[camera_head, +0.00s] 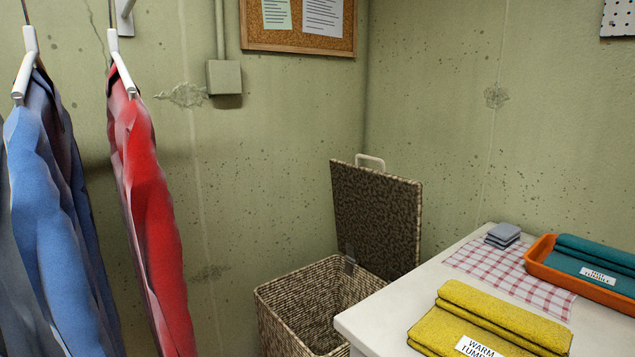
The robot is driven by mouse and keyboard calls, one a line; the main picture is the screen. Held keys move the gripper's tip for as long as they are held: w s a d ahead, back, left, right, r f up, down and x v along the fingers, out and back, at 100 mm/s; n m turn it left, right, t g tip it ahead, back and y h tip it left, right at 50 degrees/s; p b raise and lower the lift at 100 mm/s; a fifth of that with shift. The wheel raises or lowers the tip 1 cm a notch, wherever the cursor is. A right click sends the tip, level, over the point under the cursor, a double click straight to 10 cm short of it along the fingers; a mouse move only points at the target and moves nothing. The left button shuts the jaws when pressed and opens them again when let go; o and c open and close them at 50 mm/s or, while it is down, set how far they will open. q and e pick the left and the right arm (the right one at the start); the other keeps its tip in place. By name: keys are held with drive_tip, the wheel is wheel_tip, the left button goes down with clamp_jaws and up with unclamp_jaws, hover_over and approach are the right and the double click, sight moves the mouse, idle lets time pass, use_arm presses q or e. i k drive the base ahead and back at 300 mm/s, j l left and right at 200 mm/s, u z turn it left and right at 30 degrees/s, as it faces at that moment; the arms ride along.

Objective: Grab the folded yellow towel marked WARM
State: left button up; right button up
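The folded yellow towel (498,314) lies on the white table near its left front corner, at the bottom right of the head view. A white label on it reads "WARM" with a second word that looks like "TUMBLE", partly cut off by the frame edge. A second folded towel, teal (600,258), lies in an orange tray (545,271) behind and to the right; its label is small and hard to read. Neither of my grippers is in view.
The white table (381,317) also bears a red checked cloth (490,261) and small grey folded cloths (502,235). An open wicker hamper (290,305) stands left of the table, lid raised. Blue (45,220) and red (147,190) garments hang at left.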

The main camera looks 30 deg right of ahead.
sight(464, 320)
drive_tip(key=z, duration=1.25)
